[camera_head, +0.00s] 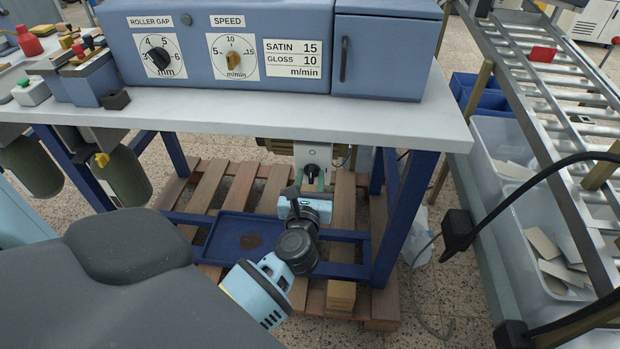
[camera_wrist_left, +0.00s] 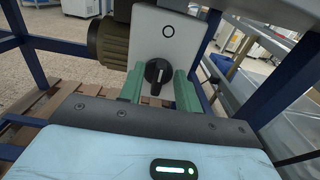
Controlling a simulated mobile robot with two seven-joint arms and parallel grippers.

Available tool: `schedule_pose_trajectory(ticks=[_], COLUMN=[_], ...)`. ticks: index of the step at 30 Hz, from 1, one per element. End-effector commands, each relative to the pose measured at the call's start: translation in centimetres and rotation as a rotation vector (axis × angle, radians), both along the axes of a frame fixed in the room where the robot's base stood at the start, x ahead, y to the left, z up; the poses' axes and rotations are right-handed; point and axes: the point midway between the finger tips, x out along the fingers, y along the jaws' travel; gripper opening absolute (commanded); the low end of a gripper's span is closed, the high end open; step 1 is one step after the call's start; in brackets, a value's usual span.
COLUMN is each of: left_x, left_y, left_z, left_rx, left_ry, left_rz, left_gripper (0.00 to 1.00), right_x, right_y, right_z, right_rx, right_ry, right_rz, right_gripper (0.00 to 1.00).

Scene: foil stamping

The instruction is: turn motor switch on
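The motor switch (camera_head: 311,170) is a black rotary knob on a pale box (camera_head: 314,153) under the machine table. In the left wrist view the knob (camera_wrist_left: 157,72) stands near upright, with a white mark on it. My left gripper (camera_head: 310,180) is under the table in front of the box. Its green fingers (camera_wrist_left: 159,80) are open, one on each side of the knob, with visible gaps. Contact depth is unclear. My right gripper is not in view.
The white tabletop (camera_head: 250,115) lies above my left arm, with blue legs (camera_head: 408,215) to the right. A blue tray (camera_head: 225,240) and wooden pallet (camera_head: 341,295) lie below. A brown motor (camera_wrist_left: 108,40) sits left of the box. A roller conveyor (camera_head: 535,90) stands at right.

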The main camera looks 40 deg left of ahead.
Motion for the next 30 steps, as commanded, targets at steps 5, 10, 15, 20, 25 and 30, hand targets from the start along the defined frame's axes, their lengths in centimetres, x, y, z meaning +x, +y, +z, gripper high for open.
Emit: schedule_pose_trajectory(ticks=[5,10,15,20,25,30], left_x=[0.1,0.1,0.1,0.1,0.1,0.2], left_y=[0.1,0.1,0.0,0.0,0.0,-0.1], left_z=[0.0,0.0,0.0,0.0,0.1,0.2], left_rx=[0.001,0.001,0.001,0.001,0.016,0.071], left_ry=[-0.001,-0.001,-0.001,0.001,0.010,0.043], left_rz=[0.000,0.000,-0.001,-0.001,-0.001,-0.001], left_gripper=[0.34,0.23,0.01,0.00,0.00,0.00], right_x=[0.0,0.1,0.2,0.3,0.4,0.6], right_y=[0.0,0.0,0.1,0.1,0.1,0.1], right_z=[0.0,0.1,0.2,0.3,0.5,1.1], right_rx=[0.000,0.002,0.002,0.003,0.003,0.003], right_ry=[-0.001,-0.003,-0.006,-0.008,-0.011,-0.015], right_rz=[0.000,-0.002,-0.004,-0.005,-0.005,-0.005], right_gripper=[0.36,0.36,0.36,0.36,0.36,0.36])
